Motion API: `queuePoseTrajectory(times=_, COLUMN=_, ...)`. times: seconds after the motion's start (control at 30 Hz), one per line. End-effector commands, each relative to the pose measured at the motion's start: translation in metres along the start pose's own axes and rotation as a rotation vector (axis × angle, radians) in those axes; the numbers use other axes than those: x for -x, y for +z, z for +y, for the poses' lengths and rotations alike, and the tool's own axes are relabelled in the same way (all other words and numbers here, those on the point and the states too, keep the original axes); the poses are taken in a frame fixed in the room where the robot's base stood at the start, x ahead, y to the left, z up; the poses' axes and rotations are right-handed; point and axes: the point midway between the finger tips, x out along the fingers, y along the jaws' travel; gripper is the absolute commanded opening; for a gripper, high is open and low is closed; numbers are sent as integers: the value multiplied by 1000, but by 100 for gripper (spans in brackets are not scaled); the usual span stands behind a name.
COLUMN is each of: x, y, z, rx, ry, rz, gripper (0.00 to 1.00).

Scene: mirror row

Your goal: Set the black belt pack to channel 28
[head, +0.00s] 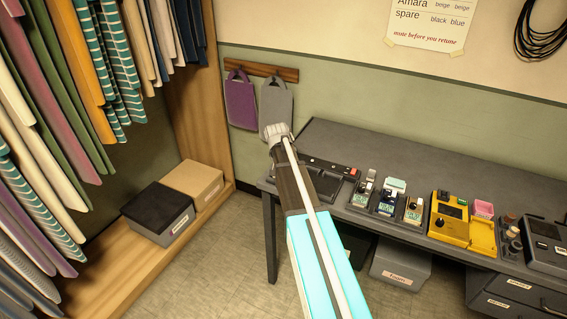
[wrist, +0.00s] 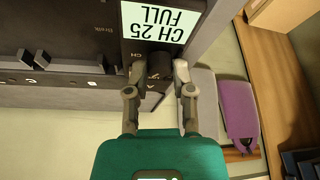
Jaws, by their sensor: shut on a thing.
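In the wrist view a dark pack (wrist: 158,22) shows at the top, with a pale lit display reading "CH 25 FULL" upside down. It looks like the black belt pack. My gripper (wrist: 158,78) has its two grey fingers closed around a black knob (wrist: 159,66) at the near end of the pack, just below the display. In the head view my arm reaches to the table's left end; the fingers and the pack are hidden there.
A dark panel (wrist: 50,50) lies beside the pack. On the table (head: 440,160) stand small packs (head: 388,197) and a yellow case (head: 449,220). A purple bag (head: 240,100) and grey bag (head: 275,100) hang on the wall. Boxes (head: 158,214) and clothes are at left.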

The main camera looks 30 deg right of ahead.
Motion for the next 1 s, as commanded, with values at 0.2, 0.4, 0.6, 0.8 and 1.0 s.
queuePoseTrajectory(times=0.2, x=0, y=-1, z=-3, rx=-177, ry=74, rz=-1, gripper=0)
queuePoseTrajectory(times=0.4, x=-1, y=-2, z=-4, rx=-347, ry=145, rz=-1, gripper=0)
queuePoseTrajectory(times=0.6, x=-1, y=-2, z=-5, rx=-517, ry=215, rz=-1, gripper=0)
queuePoseTrajectory(times=0.8, x=-1, y=-3, z=-6, rx=-659, ry=274, rz=-1, gripper=0)
queuePoseTrajectory(times=1.0, x=-1, y=-3, z=-6, rx=-751, ry=311, rz=0, gripper=0)
